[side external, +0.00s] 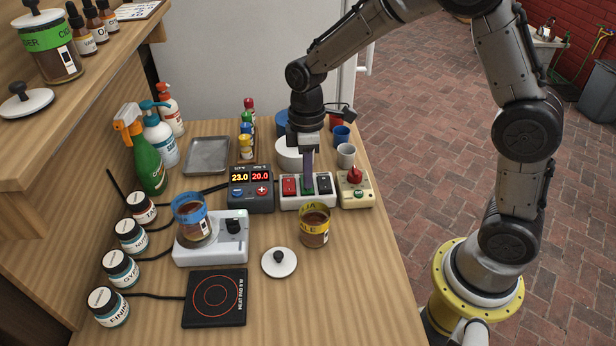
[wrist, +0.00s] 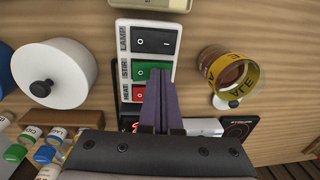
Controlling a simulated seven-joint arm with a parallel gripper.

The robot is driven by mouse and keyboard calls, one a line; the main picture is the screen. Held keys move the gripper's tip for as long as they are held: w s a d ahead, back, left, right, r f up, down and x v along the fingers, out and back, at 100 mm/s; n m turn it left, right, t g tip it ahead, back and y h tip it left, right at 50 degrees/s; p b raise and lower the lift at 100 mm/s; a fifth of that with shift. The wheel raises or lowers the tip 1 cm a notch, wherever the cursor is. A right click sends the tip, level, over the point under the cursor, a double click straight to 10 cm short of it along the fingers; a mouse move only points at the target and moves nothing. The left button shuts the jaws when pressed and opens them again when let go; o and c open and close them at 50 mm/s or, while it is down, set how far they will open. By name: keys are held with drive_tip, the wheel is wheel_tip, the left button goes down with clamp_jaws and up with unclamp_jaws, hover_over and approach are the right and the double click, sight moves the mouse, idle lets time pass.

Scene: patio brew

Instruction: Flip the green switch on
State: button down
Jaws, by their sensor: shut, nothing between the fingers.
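The green switch (side external: 308,188) is the middle rocker on a white switch panel (side external: 290,203), between a red rocker (side external: 289,186) and a black rocker (side external: 324,184). In the wrist view the green switch (wrist: 140,74) is labelled STIR, with the black LAMP rocker (wrist: 154,41) above and the red HEAT rocker (wrist: 138,93) below. My gripper (side external: 308,173) points down over the green switch, its purple fingers shut and empty. In the wrist view my gripper (wrist: 161,76) overlaps the green switch and hides part of it. I cannot tell whether the tips touch it, or which way it is tipped.
A grey box with red digits (side external: 251,190) stands left of the panel, and a cream box with a red knob (side external: 356,190) stands right. A yellow-banded jar (side external: 315,226) stands close in front. A white lidded pot (wrist: 53,74) is behind the panel.

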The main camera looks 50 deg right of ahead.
sight(308, 191)
drive_tip(key=shift+w+d+r, duration=0.15)
drive_tip(key=shift+w+d, duration=0.05)
drive_tip(key=shift+r, duration=0.1)
wheel_tip(308, 191, up, 14)
drive_tip(key=s+a, duration=0.1)
idle(0.6)
drive_tip(key=shift+s+a, duration=0.1)
